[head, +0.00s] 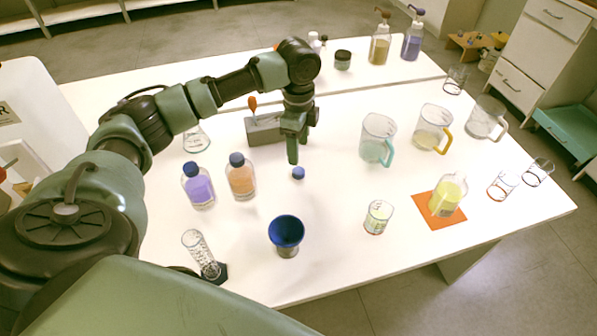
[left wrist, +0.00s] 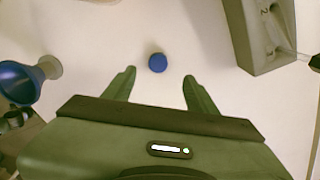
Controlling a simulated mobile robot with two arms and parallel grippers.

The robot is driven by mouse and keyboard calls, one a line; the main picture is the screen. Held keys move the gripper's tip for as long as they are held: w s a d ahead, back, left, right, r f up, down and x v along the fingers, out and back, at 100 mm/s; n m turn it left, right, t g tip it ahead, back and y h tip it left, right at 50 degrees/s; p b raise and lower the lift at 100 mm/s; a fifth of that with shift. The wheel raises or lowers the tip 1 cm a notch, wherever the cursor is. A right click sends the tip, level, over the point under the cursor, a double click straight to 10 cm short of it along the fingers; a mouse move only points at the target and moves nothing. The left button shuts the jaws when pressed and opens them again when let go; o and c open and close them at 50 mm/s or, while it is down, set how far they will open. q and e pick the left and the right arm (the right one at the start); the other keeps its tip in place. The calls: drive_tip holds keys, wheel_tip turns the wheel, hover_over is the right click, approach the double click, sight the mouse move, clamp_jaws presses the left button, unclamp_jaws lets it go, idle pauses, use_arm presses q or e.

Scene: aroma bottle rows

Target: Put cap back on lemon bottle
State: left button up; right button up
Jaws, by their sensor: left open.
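A small blue cap (head: 298,173) lies on the white table, just below and right of my left gripper's fingertips in the head view. The left gripper (head: 298,150) points down above the table. In the left wrist view the left gripper (left wrist: 160,80) is open, and the cap (left wrist: 157,62) shows between and just beyond its two fingertips, not held. An uncapped bottle with yellow liquid (head: 446,195), seemingly the lemon bottle, stands on an orange mat (head: 433,216) at the right. My right gripper is not in view.
A grey block (head: 266,130) stands behind the gripper. Blue-capped purple (head: 199,188) and orange (head: 241,179) bottles stand left. A blue funnel (head: 286,232) and small beaker (head: 378,217) stand in front. Jugs (head: 376,140) stand right. The table is clear around the cap.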

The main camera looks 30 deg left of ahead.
sight(299, 171)
use_arm(q)
drive_tip(key=shift+f, duration=1.45)
drive_tip(key=shift+d+f, duration=0.2)
drive_tip(key=shift+f, duration=2.35)
drive_tip(key=shift+s, duration=0.1)
clamp_jaws()
